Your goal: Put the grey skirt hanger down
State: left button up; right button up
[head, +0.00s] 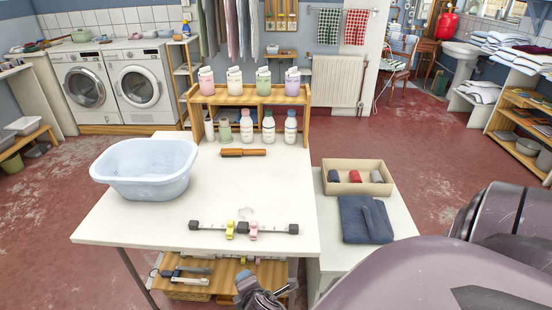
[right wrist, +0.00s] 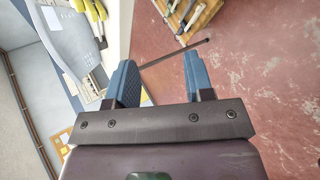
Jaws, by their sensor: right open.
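A skirt hanger (head: 243,230) with a pale bar, dark end blocks, a yellow clip and a pink clip lies on the white table near its front edge. Its small hook (head: 246,213) points toward the back of the table. I cannot tell for sure that it is the grey one. My right gripper (head: 266,291) is low in front of the table's front edge, below the hanger and apart from it. In the right wrist view its two blue fingers (right wrist: 162,78) stand apart with nothing between them. My left gripper is not in view.
A pale blue basin (head: 147,178) stands at the table's left, a brush (head: 243,152) behind the hanger, and a bottle rack (head: 251,96) at the back. A lower shelf (head: 262,273) holds grey items. A side table carries a box (head: 383,188) and dark folded cloth (head: 365,220).

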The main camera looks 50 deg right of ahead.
jog(key=s+a+r+m+t+y, duration=0.1)
jog(key=s+m+y, duration=0.3)
jog(key=s+m, duration=0.7)
jog(key=m, duration=0.3)
jog(key=shift+s+r+t+y, duration=0.15)
jog(key=shift+s+t+y, duration=0.15)
jog(key=shift+s+y, duration=0.1)
